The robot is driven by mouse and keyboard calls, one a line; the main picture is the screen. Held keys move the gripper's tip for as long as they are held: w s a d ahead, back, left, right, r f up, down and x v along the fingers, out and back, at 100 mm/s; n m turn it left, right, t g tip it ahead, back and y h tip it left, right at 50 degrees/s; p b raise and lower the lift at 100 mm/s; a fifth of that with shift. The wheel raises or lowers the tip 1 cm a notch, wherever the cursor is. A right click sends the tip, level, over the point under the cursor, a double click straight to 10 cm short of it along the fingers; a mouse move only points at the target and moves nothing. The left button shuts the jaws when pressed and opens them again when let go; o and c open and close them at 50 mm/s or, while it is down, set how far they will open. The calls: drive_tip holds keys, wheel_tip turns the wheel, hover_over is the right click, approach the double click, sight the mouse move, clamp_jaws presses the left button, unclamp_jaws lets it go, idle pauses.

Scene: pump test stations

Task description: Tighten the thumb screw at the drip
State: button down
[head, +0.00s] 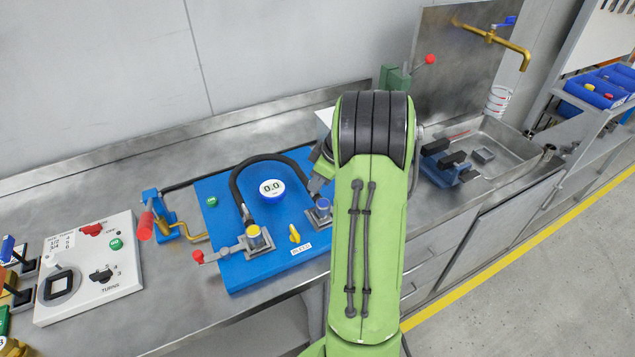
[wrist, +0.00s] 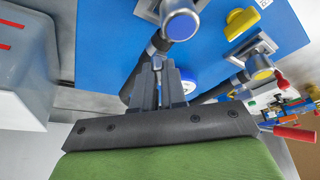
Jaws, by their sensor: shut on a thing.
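A blue panel (head: 275,262) carries a black hose (head: 240,178) looped between a yellow-capped fitting (head: 255,236) and a blue-capped fitting (head: 323,205). My gripper (head: 317,186) is at the hose end beside the blue-capped fitting, partly hidden by my arm. In the wrist view my gripper (wrist: 158,72) is shut on a small grey piece (wrist: 157,62), likely the thumb screw, mostly hidden between the fingers. The hose (wrist: 140,72) runs just behind the fingertips. The blue-capped fitting (wrist: 180,22) is just beyond them. I cannot make out any drip.
A round gauge (head: 271,190) reads 0.0, and a yellow knob (head: 294,234) sits between the fittings. A red-handled lever (head: 215,254) and a red-handled blue vise (head: 152,215) are at the left. A white control box (head: 95,270) stands further left. A sink (head: 500,140) is at the right.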

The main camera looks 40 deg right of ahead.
drive_tip(key=m+b, duration=0.1)
drive_tip(key=m, duration=0.1)
drive_tip(key=m+h, duration=0.1)
drive_tip(key=m, duration=0.1)
drive_tip(key=shift+a+f+h+b, duration=0.2)
drive_tip(key=shift+h+b, duration=0.1)
drive_tip(key=shift+b, duration=0.1)
drive_tip(key=shift+s+a+m+h+b, duration=0.1)
drive_tip(key=shift+m+h+b, duration=0.45)
drive_tip(key=shift+m, duration=1.45)
drive_tip(key=c, duration=1.2)
unclamp_jaws()
drive_tip(key=shift+r, duration=0.1)
